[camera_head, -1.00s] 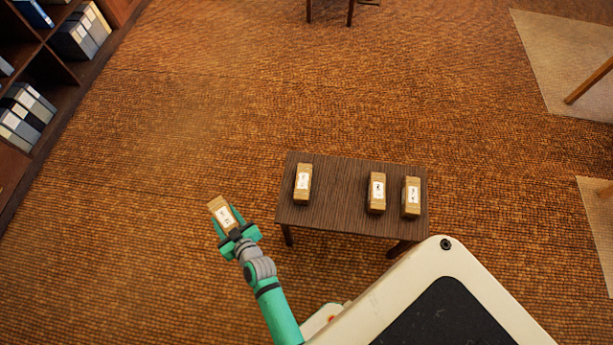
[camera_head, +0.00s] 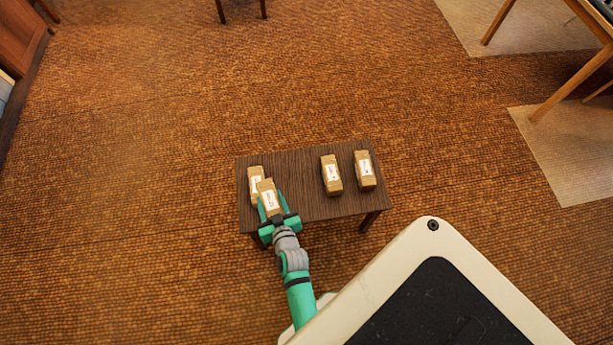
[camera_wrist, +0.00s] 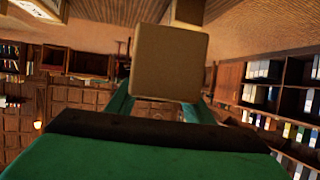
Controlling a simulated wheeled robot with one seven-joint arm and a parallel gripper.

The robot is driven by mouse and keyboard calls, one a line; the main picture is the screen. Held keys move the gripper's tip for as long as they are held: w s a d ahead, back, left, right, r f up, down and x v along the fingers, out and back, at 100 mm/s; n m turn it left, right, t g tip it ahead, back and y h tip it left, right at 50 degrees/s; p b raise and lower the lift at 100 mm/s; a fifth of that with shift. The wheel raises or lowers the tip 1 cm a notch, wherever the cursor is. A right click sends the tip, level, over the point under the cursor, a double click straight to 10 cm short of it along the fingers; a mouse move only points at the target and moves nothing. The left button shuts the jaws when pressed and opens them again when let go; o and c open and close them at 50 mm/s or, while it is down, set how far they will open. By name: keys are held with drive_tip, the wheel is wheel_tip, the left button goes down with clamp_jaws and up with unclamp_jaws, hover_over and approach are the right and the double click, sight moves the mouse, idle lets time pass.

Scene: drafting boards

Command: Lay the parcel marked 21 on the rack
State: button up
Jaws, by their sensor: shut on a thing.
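My green gripper (camera_head: 270,203) is shut on a brown parcel (camera_head: 267,192) with a white label, over the left part of a small dark wooden table (camera_head: 300,208). The held parcel's end also fills the middle of the wrist view (camera_wrist: 170,62). Another labelled parcel (camera_head: 255,174) is at the table's left end, partly hidden behind the held one. Two more parcels stand on the right half, one (camera_head: 331,187) left of the other (camera_head: 364,181). The label numbers are too small to read, so I cannot tell which parcel is 21. I see no clear rack apart from this table.
Bare tabletop lies between the left and right parcels. My pale base is at the lower right. A wooden-legged table (camera_head: 572,85) stands at the upper right on pale mats. Brown carpet (camera_head: 150,190) is open to the left and beyond.

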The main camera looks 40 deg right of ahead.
drive_tip(key=s+d+m+g+h, duration=0.1)
drive_tip(key=s+d+m+h, duration=0.1)
drive_tip(key=s+d, duration=0.5)
hover_over(289, 185)
drive_tip(key=f, duration=0.8)
drive_tip(key=shift+s+a+f, duration=0.1)
drive_tip(key=shift+s, duration=0.25)
drive_tip(key=shift+w+d+f, duration=0.2)
drive_tip(key=shift+w+f, duration=0.15)
drive_tip(key=shift+f, duration=0.15)
drive_tip(key=shift+a+f, duration=0.15)
drive_tip(key=shift+f, duration=1.3)
drive_tip(key=shift+f, duration=0.1)
drive_tip(key=o, duration=1.4)
drive_tip(key=shift+s+f, duration=0.1)
